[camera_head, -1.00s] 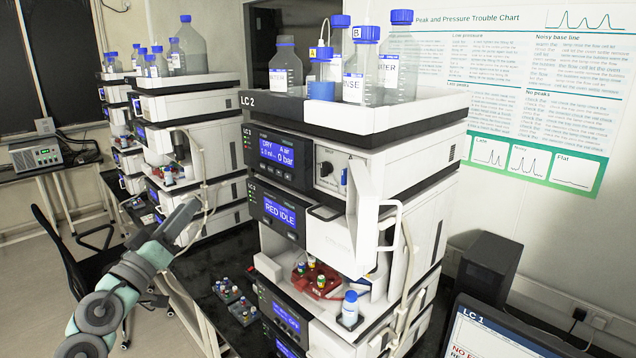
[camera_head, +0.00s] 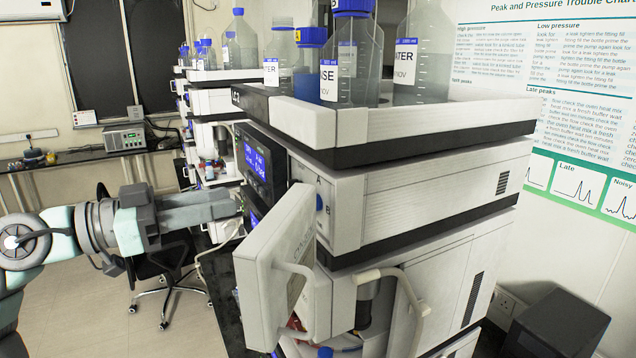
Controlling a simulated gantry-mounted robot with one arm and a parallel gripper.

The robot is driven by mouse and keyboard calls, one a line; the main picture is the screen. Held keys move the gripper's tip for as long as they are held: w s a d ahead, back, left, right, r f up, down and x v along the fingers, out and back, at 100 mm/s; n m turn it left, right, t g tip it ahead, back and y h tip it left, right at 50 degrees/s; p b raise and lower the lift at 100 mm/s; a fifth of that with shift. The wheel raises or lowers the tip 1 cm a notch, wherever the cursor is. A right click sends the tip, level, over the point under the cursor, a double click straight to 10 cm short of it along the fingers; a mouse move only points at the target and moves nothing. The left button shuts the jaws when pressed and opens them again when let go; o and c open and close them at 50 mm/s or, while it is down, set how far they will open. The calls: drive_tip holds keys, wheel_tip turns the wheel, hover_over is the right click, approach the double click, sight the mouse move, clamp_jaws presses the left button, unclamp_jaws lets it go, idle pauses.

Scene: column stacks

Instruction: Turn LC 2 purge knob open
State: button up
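The LC 2 column stack (camera_head: 430,208) fills the middle and right of the view, seen now from its side. Its pump's dark front panel with a lit blue display (camera_head: 256,160) is steeply foreshortened. A small blue part (camera_head: 319,201) sits by the letters A and B near the pump's front corner. I cannot make out the purge knob; the panel's angle and an open white door (camera_head: 275,265) hide that area. My gripper (camera_head: 238,202) points right from the left side, its tips close in the picture to the panel's left edge. Whether it is open or touching anything is unclear.
Solvent bottles (camera_head: 350,60) stand in the top tray (camera_head: 440,118). The open door and its handle (camera_head: 312,290) jut forward below the pump. Other stacks (camera_head: 212,100) stand behind. A black chair (camera_head: 165,265) and open floor lie at left.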

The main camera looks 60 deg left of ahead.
drive_tip(key=w+p, duration=0.2)
drive_tip(key=w, duration=0.8)
drive_tip(key=shift+w+d, duration=0.15)
drive_tip(key=shift+w, duration=0.05)
drive_tip(key=shift+c, duration=0.2)
clamp_jaws()
